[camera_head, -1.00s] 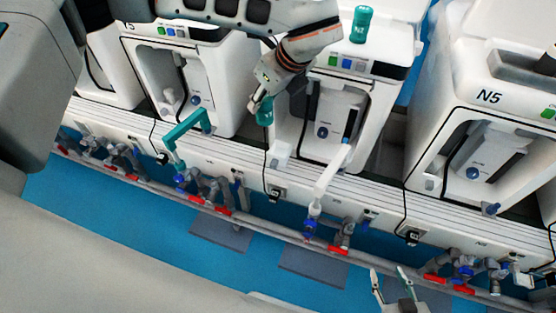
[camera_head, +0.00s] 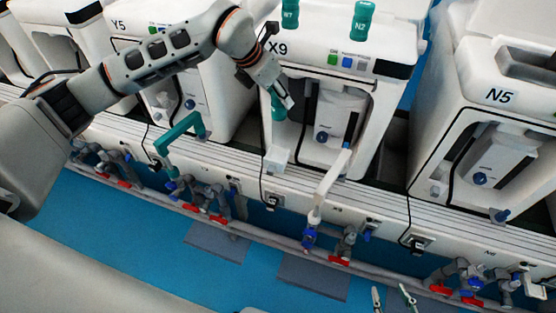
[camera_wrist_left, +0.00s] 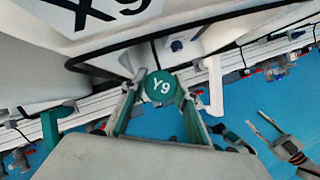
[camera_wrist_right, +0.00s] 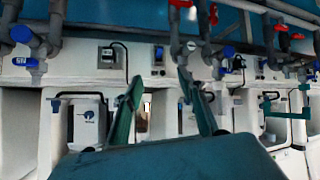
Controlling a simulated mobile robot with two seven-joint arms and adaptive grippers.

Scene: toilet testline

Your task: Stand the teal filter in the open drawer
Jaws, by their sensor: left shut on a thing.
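The teal filter (camera_head: 278,110) is in my left gripper (camera_head: 284,100), in front of the left side of the machine marked X9. In the left wrist view its round end, marked Y9 (camera_wrist_left: 158,87), sits between the fingers. A small white box-like part, which looks like the open drawer (camera_head: 277,158), sticks out below the filter; its inside cannot be made out. The filter is apart from it. My right gripper (camera_head: 393,301) is open and empty at the bottom edge, low in front of the machines; its spread fingers show in the right wrist view (camera_wrist_right: 160,100).
Two other teal filters, W7 (camera_head: 290,14) and N2 (camera_head: 363,20), stand on top of the X9 machine. A teal bent pipe (camera_head: 182,130) and a white bent pipe (camera_head: 331,183) stick out beside the drawer. Valves line a rail (camera_head: 255,238) below.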

